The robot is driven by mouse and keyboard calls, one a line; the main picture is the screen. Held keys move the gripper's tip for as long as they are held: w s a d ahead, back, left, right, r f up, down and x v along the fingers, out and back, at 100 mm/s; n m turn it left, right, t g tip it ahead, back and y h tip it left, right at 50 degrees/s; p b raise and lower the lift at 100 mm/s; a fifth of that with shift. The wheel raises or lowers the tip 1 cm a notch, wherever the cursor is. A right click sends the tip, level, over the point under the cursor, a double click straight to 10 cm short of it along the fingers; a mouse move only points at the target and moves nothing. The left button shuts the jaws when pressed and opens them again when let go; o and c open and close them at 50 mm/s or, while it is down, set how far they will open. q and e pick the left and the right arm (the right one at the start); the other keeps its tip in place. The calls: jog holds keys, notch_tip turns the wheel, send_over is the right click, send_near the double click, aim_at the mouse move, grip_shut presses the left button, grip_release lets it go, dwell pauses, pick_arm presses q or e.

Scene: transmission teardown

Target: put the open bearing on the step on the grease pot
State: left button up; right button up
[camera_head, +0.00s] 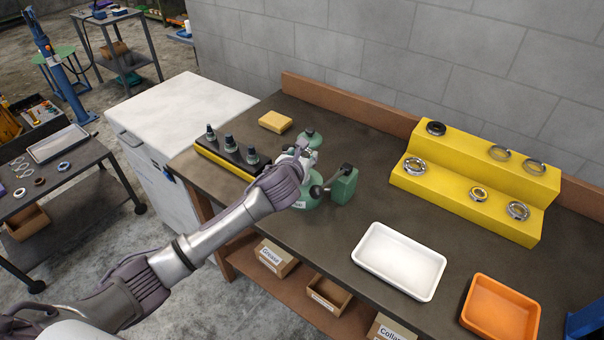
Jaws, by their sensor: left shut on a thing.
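My left gripper (303,153) reaches over the dark workbench among green items. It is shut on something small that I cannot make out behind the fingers. A rounded green item (308,198) with a white label, perhaps the grease pot, is partly hidden under the gripper. I cannot tell which is open. My right gripper is not in view.
A green block with a black handle (343,186) stands right of the gripper. A black rack with several toolholder-like parts (228,155) and a yellow sponge (275,122) lie left. A white tray (400,262) and an orange bin (501,308) are at the front. The bench centre is clear.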

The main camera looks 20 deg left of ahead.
pick_arm(q)
notch_tip(320, 180, down, 3)
jog(key=shift+r, duration=0.1)
jog(key=shift+f, duration=0.35)
notch_tip(320, 180, down, 3)
jog(key=shift+f, duration=0.3)
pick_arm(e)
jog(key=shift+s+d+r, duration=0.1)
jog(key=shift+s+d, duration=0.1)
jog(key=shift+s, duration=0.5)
pick_arm(q)
jog(key=shift+f, duration=0.2)
jog(key=o, duration=1)
jog(key=shift+o, duration=1.2)
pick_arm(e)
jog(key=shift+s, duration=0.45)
